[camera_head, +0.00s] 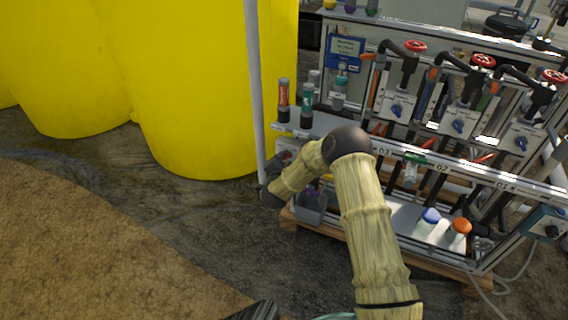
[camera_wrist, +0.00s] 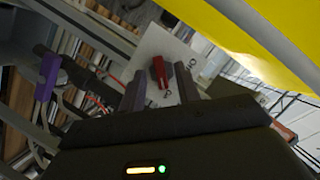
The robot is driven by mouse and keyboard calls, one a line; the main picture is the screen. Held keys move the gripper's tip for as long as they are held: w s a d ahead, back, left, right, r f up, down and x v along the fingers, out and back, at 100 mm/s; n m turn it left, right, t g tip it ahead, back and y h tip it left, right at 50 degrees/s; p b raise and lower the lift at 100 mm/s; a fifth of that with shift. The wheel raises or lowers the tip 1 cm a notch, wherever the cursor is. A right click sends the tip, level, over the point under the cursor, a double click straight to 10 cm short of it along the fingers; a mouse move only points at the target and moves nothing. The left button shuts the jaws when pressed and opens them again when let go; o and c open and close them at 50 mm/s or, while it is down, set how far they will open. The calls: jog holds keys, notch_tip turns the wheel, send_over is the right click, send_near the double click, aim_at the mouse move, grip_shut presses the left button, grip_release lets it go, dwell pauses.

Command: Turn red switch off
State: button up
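The red switch (camera_wrist: 160,72) shows in the wrist view as a red rotary handle on a pale square plate (camera_wrist: 150,48). It lies between and beyond the two dark fingers of my gripper (camera_wrist: 160,92). The fingers are apart, with the handle visible in the gap; I cannot tell whether they touch it. In the head view my gripper (camera_head: 270,193) is at the skid's left end, beside the grey pole, and its fingers are not clear there. The red switch is not clearly visible in the head view.
Large yellow tanks (camera_head: 200,90) stand left of the grey pole (camera_head: 255,90). Several red valve wheels (camera_head: 415,47) and blue-knobbed boxes line the skid. A purple-handled part (camera_wrist: 49,70) is left of the fingers. The floor at lower left is open.

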jog(key=shift+w, duration=0.25)
jog(key=shift+c, duration=0.2)
grip_shut()
